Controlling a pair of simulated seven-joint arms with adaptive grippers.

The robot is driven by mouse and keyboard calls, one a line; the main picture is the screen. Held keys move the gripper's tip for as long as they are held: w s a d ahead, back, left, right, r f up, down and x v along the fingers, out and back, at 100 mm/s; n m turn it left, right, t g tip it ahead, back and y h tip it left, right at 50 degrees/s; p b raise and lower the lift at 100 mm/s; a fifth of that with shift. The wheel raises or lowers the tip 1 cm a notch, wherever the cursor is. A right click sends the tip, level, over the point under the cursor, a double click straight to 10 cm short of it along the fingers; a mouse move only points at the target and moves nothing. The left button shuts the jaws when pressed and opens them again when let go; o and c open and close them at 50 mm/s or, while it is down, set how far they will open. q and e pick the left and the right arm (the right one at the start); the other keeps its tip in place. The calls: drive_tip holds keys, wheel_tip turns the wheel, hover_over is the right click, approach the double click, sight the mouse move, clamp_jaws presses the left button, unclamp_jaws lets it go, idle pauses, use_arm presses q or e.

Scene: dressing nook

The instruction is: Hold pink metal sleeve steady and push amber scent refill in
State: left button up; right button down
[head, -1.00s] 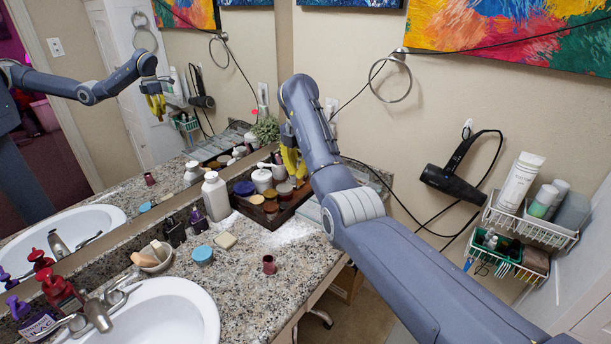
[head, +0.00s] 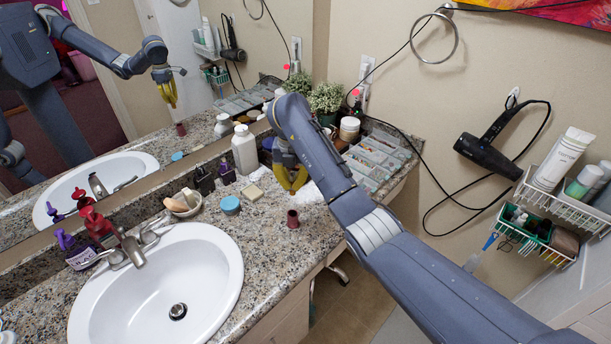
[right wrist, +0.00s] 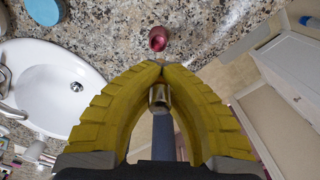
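The pink metal sleeve (head: 293,219), a small dark-pink open tube, stands upright on the granite counter near its front edge. It also shows in the right wrist view (right wrist: 158,38), beyond the fingertips. My right gripper (head: 291,188) has its yellow fingers closed just above and behind the sleeve, apart from it. A thin piece shows just past the tips; most of the refill is hidden by the fingers. My left gripper is out of view.
A white sink (head: 150,290) is at left. A clear divided tray (head: 375,158) is at the back right.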

sight(292, 194)
drive_tip(key=shift+s+a, duration=0.1)
drive_tip(key=shift+a, duration=0.1)
drive_tip(key=shift+f+n, duration=0.1)
drive_tip(key=shift+n, duration=0.2)
drive_tip(key=shift+f, duration=1.8)
